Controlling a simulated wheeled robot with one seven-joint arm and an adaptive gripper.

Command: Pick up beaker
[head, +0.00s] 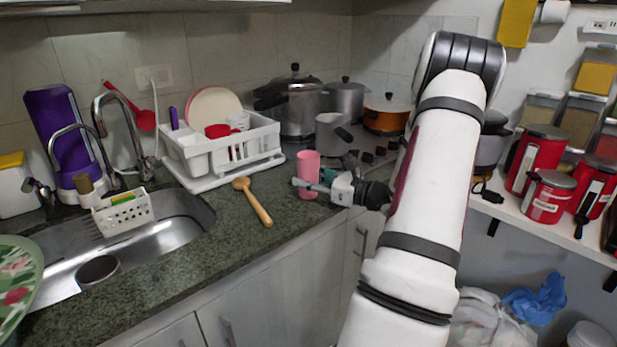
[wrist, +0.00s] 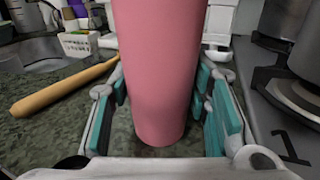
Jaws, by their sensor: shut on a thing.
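The beaker is a pink, tall cup (head: 308,172) on the dark green stone counter, upright near its front edge. My gripper (head: 318,186) reaches it from the right, with its fingers on either side of the lower part. In the wrist view the pink beaker (wrist: 160,75) fills the middle between the teal finger pads of my gripper (wrist: 165,112). The jaws are shut on it. Its top is cut off in the wrist view. I cannot tell whether its base touches the counter.
A wooden spoon (head: 254,202) lies left of the beaker. A white dish rack (head: 222,155) stands behind it, and the sink (head: 150,240) is farther left. A grey metal pot (head: 332,133) and the stove stand close behind on the right.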

